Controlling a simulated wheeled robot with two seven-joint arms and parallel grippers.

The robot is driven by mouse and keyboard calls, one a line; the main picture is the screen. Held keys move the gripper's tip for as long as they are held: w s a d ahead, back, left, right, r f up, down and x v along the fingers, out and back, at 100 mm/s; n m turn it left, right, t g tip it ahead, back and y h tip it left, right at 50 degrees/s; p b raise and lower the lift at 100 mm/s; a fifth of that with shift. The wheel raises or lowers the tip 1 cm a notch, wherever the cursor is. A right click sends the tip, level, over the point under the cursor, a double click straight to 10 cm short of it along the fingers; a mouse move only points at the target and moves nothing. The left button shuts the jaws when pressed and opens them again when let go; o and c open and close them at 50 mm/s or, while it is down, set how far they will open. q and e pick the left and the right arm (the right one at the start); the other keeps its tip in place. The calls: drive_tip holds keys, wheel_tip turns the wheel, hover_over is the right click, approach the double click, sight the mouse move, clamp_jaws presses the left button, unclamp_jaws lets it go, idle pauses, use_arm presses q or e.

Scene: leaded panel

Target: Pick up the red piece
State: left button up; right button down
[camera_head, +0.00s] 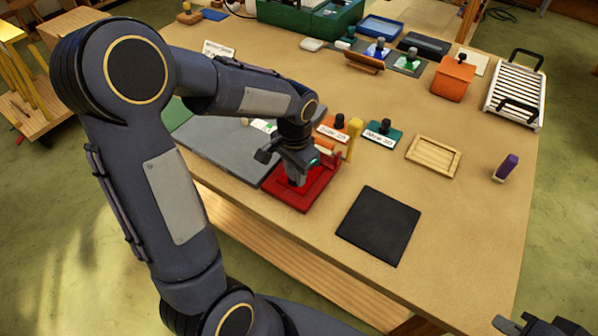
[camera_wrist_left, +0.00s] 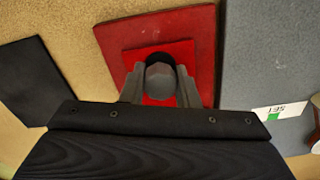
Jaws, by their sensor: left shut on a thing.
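The red piece (camera_wrist_left: 186,54) is a flat square with a dark round knob (camera_wrist_left: 160,82). It shows on a larger red pad (camera_wrist_left: 150,27) in the left wrist view. My left gripper (camera_wrist_left: 160,92) is shut on the knob from both sides. In the head view the left gripper (camera_head: 297,177) points down at the red pad (camera_head: 285,197) and hides most of the piece. I cannot tell whether the piece touches the pad. Part of my right gripper (camera_head: 540,327) shows at the bottom right corner, cut off by the frame edge.
A black mat (camera_head: 378,226) lies right of the red pad, a grey board (camera_head: 225,150) left of it. Behind stand a yellow block (camera_head: 354,139) and a green knobbed piece (camera_head: 383,134). A wooden tray (camera_head: 433,156) and purple object (camera_head: 506,167) lie farther right. The right front tabletop is clear.

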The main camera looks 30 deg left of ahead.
use_arm(q)
drive_tip(key=shift+r, duration=0.1)
drive_tip(key=shift+r, duration=0.6)
wheel_tip(320, 180, up, 2)
drive_tip(key=shift+d+r+b, duration=0.15)
drive_tip(key=shift+b, duration=0.2)
drive_tip(key=d+b, duration=0.1)
drive_tip(key=d, duration=0.5)
drive_tip(key=s+d+b, duration=0.1)
drive_tip(key=d, duration=0.4)
drive_tip(key=d+b, duration=0.1)
drive_tip(key=d, duration=0.5)
drive_tip(key=shift+s+d, duration=0.2)
drive_tip(key=shift+d, duration=0.15)
